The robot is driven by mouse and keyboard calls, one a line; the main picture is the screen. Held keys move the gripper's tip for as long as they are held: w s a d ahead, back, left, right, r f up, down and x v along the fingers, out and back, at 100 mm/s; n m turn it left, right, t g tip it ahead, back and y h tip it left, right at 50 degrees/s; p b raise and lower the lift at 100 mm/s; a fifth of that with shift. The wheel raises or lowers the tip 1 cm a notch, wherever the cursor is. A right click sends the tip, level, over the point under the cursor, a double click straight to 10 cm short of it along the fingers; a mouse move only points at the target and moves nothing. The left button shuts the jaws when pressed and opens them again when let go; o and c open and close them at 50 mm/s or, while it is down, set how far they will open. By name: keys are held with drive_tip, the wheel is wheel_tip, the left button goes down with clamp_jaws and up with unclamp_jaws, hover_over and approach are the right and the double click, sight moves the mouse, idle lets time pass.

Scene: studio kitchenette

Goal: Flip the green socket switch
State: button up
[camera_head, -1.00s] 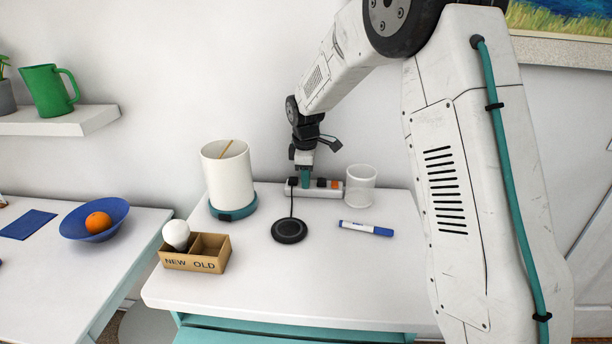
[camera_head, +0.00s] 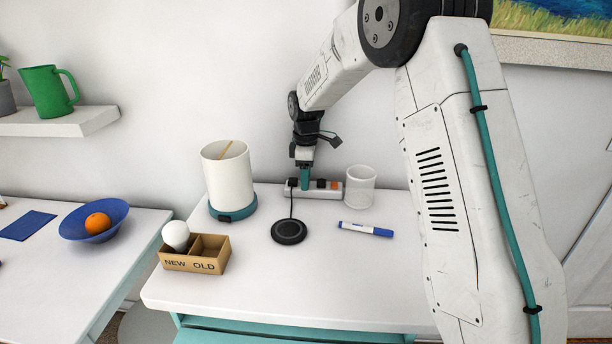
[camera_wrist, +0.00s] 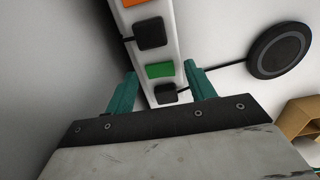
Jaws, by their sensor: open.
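A white power strip (camera_head: 328,192) lies at the back of the white table, by the wall. In the wrist view the strip (camera_wrist: 180,40) runs up and down between my fingers. Its green switch (camera_wrist: 160,70) sits between two black plugs, just beyond my fingertips. I cannot tell which way the switch is tilted. My gripper (camera_wrist: 160,82) is open, with one teal finger on each side of the strip near the green switch. In the head view my gripper (camera_head: 305,180) points down over the strip's left part and hides the green switch.
A black charging pad (camera_head: 289,231) is cabled to the strip. A blue marker (camera_head: 365,229) and a divided box (camera_head: 196,253) with a bulb lie in front.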

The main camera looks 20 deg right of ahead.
wheel_tip(320, 180, up, 8)
idle(0.4)
drive_tip(key=shift+f, duration=0.1)
drive_tip(key=s+a+r+m, duration=0.1)
drive_tip(key=s+r+m, duration=0.35)
drive_tip(key=s, duration=0.75)
drive_tip(key=s+a+r+m, duration=0.1)
drive_tip(key=s+r+m, duration=0.1)
drive_tip(key=s+r, duration=0.75)
drive_tip(key=s+f+m, duration=0.3)
drive_tip(key=s, duration=0.8)
drive_tip(key=s+f+m+t, duration=0.1)
drive_tip(key=s+f+m, duration=0.2)
drive_tip(key=s, duration=0.8)
drive_tip(key=shift+f, duration=0.7)
drive_tip(key=shift+s+a, duration=0.1)
